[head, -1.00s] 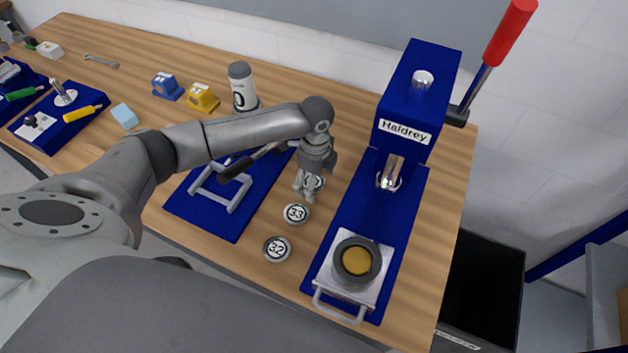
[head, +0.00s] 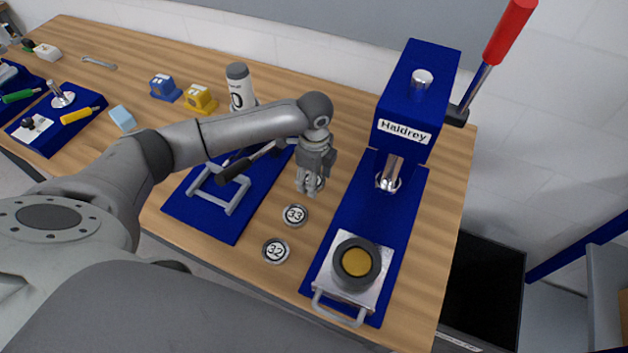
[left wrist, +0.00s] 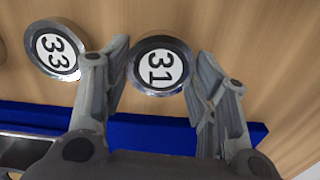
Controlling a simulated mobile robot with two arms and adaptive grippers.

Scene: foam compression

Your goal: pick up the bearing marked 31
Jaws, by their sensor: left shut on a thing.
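The bearing marked 31 (left wrist: 160,65) is a round metal disc with a white face. In the left wrist view it sits between the two fingers of my left gripper (left wrist: 158,85), which are closed on its sides. In the head view my left gripper (head: 309,190) points down at the table behind the other bearings and mostly hides the bearing marked 31. I cannot tell whether that bearing is clear of the table. The bearing marked 33 (head: 294,215) lies just in front of the gripper and also shows in the left wrist view (left wrist: 52,48). My right gripper is not in view.
The bearing marked 32 (head: 275,251) lies nearer the front edge. The blue Haldrey press (head: 414,105) stands to the right, with a metal plate (head: 325,277) and dark ring (head: 356,263) on its base. A blue mat with a grey frame (head: 221,190) lies left. A cylinder (head: 240,88) stands behind.

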